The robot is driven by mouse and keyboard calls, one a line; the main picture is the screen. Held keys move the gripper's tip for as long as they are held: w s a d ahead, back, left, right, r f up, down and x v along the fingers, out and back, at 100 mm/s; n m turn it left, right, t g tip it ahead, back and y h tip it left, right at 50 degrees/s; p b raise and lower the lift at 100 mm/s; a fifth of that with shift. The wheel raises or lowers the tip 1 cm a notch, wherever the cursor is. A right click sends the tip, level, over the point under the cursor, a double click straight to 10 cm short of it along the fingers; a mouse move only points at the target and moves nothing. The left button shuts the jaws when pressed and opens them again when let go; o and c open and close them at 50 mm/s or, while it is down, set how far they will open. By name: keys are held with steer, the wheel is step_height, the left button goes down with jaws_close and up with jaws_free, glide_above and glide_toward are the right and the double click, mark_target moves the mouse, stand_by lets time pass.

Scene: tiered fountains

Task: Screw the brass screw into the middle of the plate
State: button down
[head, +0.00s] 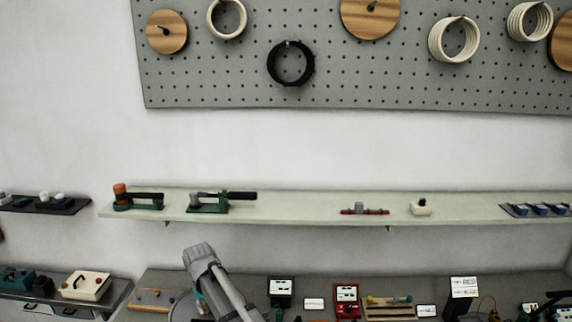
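I cannot make out the brass screw or the plate in the head view. My grey arm rises from the bottom edge, left of the middle, in front of the bench. My gripper cannot be seen, so its state does not show.
A bench along the bottom holds a wooden board (153,299), a black meter (281,290), a red meter (346,297) and a wooden base with parts (389,308). Above is a pale shelf (290,206) with devices. A grey pegboard (330,75) holds coils and wooden discs.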

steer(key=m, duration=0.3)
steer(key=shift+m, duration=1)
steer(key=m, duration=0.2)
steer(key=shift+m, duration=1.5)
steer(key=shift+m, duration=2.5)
